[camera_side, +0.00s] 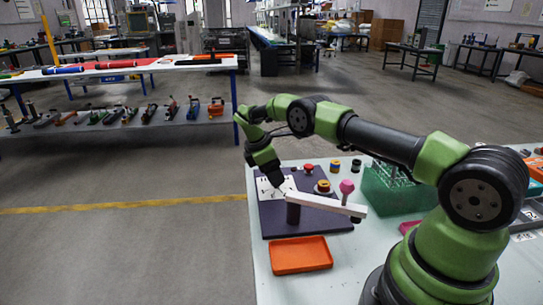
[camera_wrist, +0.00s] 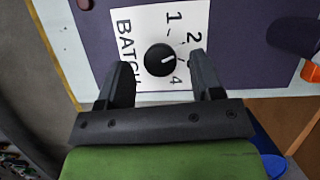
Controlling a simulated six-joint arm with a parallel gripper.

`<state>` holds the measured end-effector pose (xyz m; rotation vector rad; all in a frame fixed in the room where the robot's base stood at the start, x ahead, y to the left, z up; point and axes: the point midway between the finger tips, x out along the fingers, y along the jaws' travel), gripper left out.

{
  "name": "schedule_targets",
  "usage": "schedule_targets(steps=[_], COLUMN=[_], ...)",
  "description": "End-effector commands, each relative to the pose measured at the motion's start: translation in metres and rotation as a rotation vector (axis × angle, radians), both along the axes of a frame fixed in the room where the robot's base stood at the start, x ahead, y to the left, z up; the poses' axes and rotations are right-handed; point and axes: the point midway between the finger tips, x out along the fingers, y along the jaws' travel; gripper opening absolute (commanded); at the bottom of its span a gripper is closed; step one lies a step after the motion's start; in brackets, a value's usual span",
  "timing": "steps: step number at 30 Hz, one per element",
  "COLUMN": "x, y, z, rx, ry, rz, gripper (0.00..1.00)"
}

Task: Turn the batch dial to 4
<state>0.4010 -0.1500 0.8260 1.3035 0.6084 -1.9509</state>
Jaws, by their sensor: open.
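The batch dial (camera_wrist: 158,61) is a round black knob with a white pointer mark, on a white card (camera_wrist: 143,22) lettered BATCH. The mark points right in the wrist view, toward the place between 2 and 4, where a finger partly covers the scale. The 4 (camera_wrist: 176,80) shows below right of the knob. My gripper (camera_wrist: 160,62) is open, with one finger on each side of the dial and no clear contact. In the side view my gripper (camera_side: 278,184) is low over the card (camera_side: 264,190) and hides the dial.
The card lies on a purple panel (camera_side: 275,222). A white bar (camera_side: 327,204) on a post stands close to my gripper. A pink knob (camera_side: 347,186), a red button (camera_side: 308,167) and a green rack (camera_side: 392,190) are to the right. An orange tray (camera_side: 300,255) lies in front.

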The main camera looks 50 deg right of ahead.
Motion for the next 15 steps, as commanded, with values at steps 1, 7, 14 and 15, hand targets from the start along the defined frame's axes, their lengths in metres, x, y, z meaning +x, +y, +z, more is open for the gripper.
schedule_targets(steps=[1, 7, 14, 15], x=[0.003, 0.011, 0.010, 0.010], y=[0.003, 0.012, 0.011, 0.011], z=[0.008, 0.048, 0.091, 0.095], rx=[-0.002, -0.001, -0.001, -0.002], ry=[-0.005, -0.008, -0.005, -0.003], rz=[0.001, 0.000, 0.000, -0.001], gripper=[0.60, 0.60, 0.60, 0.60])
